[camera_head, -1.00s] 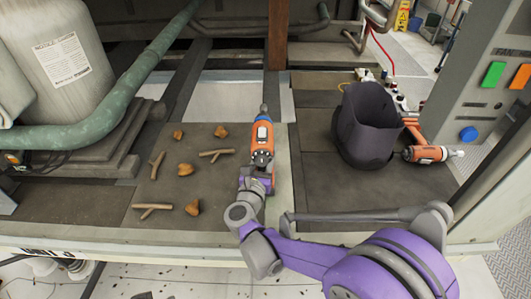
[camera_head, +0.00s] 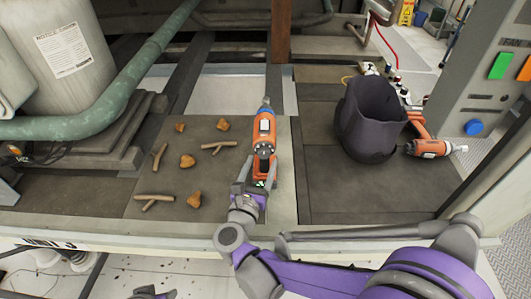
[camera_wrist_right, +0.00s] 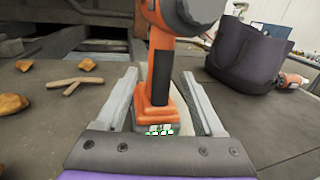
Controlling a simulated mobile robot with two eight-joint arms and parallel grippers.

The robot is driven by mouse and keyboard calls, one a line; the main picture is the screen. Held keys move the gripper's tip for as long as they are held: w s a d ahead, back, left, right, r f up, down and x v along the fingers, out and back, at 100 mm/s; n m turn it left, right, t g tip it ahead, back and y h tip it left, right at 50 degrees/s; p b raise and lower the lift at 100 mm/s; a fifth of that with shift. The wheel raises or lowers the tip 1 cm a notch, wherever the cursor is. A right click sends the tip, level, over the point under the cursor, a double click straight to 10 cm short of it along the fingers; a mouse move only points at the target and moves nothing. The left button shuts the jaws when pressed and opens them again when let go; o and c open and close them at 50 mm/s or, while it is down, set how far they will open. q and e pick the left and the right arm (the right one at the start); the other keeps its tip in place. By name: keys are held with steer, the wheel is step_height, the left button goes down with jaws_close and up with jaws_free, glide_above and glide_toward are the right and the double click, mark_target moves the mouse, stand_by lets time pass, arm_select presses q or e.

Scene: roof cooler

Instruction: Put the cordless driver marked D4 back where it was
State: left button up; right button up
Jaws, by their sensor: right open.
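An orange and grey cordless driver (camera_head: 264,135) stands on the dark panel in the middle of the head view. In the right wrist view the driver (camera_wrist_right: 160,72) is upright on its grey base, where green lights show. I cannot read a D4 mark on it. My right gripper (camera_head: 254,186) is open, with one finger on each side of the driver's handle in the right wrist view (camera_wrist_right: 158,88). A second orange driver (camera_head: 428,148) lies at the right, beside a dark bag. A grey tip at the bottom edge, probably my left gripper (camera_head: 150,293), is barely in view.
The dark open bag (camera_head: 368,125) stands right of the driver. Several brown lumps (camera_head: 188,161) and twigs (camera_head: 156,198) lie to the left. A green pipe (camera_head: 120,100) and a tank (camera_head: 65,50) stand further left. Bare deck (camera_head: 370,190) lies in front of the bag.

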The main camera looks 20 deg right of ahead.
steer(key=shift+v, duration=2.2)
